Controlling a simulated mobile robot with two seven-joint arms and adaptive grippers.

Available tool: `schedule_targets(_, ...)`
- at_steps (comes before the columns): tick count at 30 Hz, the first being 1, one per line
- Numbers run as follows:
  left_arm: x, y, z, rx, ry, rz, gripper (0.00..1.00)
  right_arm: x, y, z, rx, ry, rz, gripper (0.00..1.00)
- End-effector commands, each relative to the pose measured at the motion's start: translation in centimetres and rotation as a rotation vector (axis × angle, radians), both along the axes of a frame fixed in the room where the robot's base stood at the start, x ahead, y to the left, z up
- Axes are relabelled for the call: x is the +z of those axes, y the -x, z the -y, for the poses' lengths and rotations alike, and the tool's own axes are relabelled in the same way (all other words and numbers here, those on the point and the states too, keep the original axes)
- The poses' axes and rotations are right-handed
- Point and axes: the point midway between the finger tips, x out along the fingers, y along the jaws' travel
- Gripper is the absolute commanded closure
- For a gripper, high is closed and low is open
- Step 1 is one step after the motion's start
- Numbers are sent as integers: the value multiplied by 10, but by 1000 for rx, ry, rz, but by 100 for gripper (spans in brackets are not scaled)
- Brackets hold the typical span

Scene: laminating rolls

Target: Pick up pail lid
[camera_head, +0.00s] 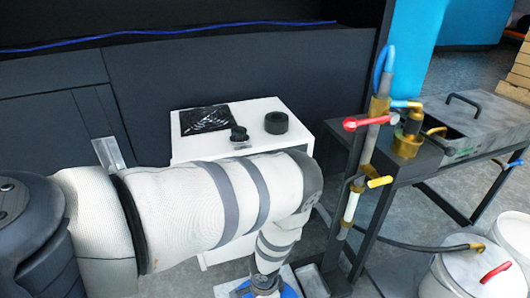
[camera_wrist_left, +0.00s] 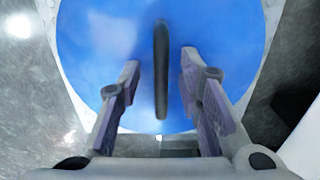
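The pail lid is most likely the round blue disc (camera_wrist_left: 225,45) that fills the upper part of the left wrist view. A dark upright bar (camera_wrist_left: 161,75), seemingly its handle, stands out at its middle. My left gripper (camera_wrist_left: 160,62) is open, with one finger on each side of the bar and a visible gap on both sides. In the head view my left arm reaches across to the bottom centre, where a little blue (camera_head: 289,292) shows beneath the wrist. The fingers are hidden there. My right gripper is not in view.
A white cabinet (camera_head: 188,152) behind my arm carries a black patterned sheet (camera_head: 207,120), a small black part and a black roll (camera_head: 276,123). Right of it stand a dark bench (camera_head: 395,166) and a pipe with valves (camera_head: 372,140). White pails (camera_head: 447,275) stand at bottom right.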

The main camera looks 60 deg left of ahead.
Motion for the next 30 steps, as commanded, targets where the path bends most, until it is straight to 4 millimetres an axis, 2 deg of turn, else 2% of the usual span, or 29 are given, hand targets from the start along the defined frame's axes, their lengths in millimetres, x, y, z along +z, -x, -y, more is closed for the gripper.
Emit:
schedule_targets(3,2,-1,0,0,1,2,70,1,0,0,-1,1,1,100)
schedule_targets(7,2,-1,0,0,1,2,99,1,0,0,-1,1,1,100)
schedule_targets(20,6,-1,0,1,0,2,100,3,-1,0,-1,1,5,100)
schedule_targets(23,19,-1,0,2,0,3,100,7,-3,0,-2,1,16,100)
schedule_targets(26,42,-3,1,0,1,7,100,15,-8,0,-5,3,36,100)
schedule_targets(30,81,-12,33,-3,3,11,100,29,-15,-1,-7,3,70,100)
